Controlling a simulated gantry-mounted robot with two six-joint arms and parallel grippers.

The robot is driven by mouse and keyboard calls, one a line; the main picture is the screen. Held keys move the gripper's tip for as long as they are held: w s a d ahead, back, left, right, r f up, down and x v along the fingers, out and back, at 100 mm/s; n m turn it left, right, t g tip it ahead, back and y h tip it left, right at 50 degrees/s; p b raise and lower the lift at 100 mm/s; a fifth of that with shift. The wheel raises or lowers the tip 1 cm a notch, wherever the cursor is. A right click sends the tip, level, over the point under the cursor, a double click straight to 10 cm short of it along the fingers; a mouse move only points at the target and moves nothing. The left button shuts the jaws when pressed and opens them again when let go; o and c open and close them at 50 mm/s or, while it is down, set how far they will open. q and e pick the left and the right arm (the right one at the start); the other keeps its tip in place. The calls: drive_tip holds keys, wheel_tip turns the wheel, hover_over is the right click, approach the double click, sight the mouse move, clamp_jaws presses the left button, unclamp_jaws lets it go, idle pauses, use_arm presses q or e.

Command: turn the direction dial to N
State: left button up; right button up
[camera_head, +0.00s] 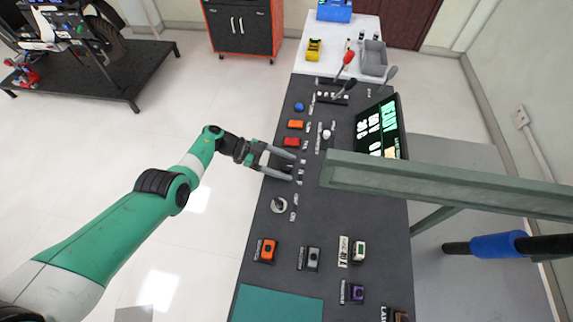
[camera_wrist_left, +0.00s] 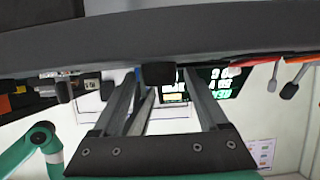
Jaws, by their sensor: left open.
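My left gripper (camera_head: 292,167) reaches in over the left edge of the dark control bench, its two fingers apart with nothing clasped. In the left wrist view the open fingers (camera_wrist_left: 165,85) reach toward a small black knob (camera_wrist_left: 158,75), which shows between them against the bench edge. This knob may be the direction dial; its pointer and letters cannot be read. In the head view the spot between the fingers is dark, and small white labels (camera_head: 300,171) lie just right of the fingertips. My right gripper is not in view.
Red (camera_head: 291,142) and orange (camera_head: 295,124) buttons and a blue knob (camera_head: 299,107) lie beyond the gripper. A lit screen (camera_head: 381,127) stands at the right, and a grey-green beam (camera_head: 440,185) crosses the bench's right side. Open floor lies left.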

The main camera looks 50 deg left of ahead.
use_arm(q)
drive_tip(key=p+v, duration=0.1)
drive_tip(key=v, duration=1)
drive_tip(key=shift+p, duration=0.35)
